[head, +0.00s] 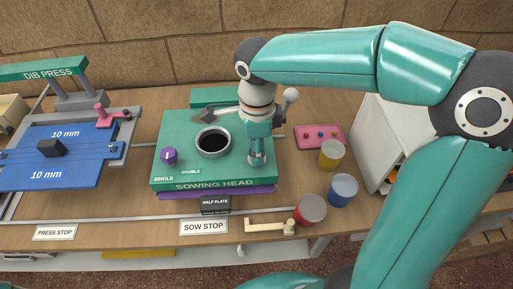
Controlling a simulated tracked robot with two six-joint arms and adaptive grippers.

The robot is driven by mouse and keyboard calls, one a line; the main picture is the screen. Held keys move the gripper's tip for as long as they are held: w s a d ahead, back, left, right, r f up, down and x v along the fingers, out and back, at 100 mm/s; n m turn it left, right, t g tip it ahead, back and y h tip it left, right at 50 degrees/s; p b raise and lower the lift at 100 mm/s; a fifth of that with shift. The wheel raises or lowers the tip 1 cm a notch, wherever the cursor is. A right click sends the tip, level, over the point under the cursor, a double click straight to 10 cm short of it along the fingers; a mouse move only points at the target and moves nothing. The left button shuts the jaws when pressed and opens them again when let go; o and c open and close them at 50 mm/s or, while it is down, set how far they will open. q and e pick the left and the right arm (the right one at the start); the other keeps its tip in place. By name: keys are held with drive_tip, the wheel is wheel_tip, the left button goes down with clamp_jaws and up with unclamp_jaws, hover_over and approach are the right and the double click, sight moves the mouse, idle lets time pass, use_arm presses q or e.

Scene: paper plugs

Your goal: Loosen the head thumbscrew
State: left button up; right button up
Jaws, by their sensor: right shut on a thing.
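The green sowing head (225,178) stands on the wooden bench, with a dark round opening (213,142) in its top. My right gripper (257,161) points down at the right front part of the head. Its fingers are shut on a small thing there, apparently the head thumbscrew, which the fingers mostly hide. A purple knob (169,155) stands on the head's left side near the words SINGLE and DOUBLE. My left gripper is out of view.
Red (310,209), blue (343,189) and yellow (331,154) pots stand right of the head, near a pink tray (320,136). A cream lever (270,226) lies at the front edge. The dib press (60,150) is at left.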

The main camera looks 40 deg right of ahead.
drive_tip(key=n+p, duration=0.1)
drive_tip(key=n, duration=0.5)
drive_tip(key=shift+r, duration=0.1)
drive_tip(key=n, duration=0.6)
drive_tip(key=shift+n+p, duration=0.3)
drive_tip(key=shift+p, duration=0.05)
drive_tip(key=n+p, duration=0.1)
drive_tip(key=n, duration=0.5)
drive_tip(key=n+p, duration=0.1)
drive_tip(key=n, duration=0.3)
drive_tip(key=shift+n, duration=1.3)
drive_tip(key=o, duration=1.1)
drive_tip(key=shift+o, duration=0.2)
